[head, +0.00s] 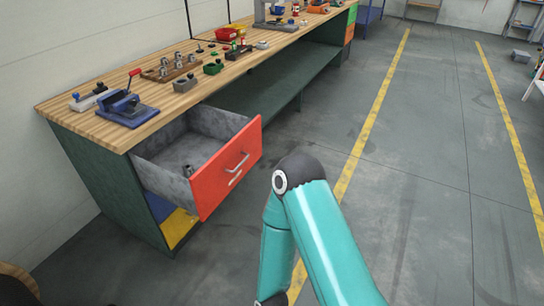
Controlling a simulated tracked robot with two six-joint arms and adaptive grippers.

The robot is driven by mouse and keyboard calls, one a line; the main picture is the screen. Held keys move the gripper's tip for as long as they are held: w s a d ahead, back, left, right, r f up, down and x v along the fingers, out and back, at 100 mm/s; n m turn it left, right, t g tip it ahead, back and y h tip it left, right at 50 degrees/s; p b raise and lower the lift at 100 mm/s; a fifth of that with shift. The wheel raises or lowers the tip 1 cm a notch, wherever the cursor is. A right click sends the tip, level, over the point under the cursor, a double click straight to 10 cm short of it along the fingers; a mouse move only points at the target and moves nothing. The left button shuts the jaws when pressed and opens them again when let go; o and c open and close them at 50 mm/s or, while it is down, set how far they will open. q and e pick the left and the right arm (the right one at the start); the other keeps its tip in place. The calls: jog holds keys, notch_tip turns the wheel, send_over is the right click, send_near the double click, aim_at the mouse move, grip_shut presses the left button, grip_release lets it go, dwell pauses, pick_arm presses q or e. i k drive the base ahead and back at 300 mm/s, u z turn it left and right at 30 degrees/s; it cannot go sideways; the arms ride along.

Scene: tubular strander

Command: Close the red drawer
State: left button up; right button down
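The red drawer (229,169) is pulled well out from the green workbench (101,172), on the bench's near end. Its red front carries a pale metal handle and faces right. Inside its grey box a small dark metal part (188,171) lies on the floor. One of my teal arms shows at the lower middle, with its dark elbow joint to the right of the drawer front, apart from it in the picture. Neither of my grippers is in view.
A blue drawer (159,208) and a yellow drawer (178,228) sit below the red one. The wooden bench top (150,98) holds a blue vise (127,108) and several small parts. The floor (430,150) to the right is clear, with yellow lines.

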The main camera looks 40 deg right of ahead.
aim_at(221, 146)
jog(key=k, duration=0.75)
jog(key=z, duration=0.5)
jog(key=i, duration=0.85)
jog(key=z, duration=0.55)
jog(key=i, duration=0.9)
jog(key=u, duration=0.6)
jog(key=i, duration=0.5)
jog(key=u, duration=0.45)
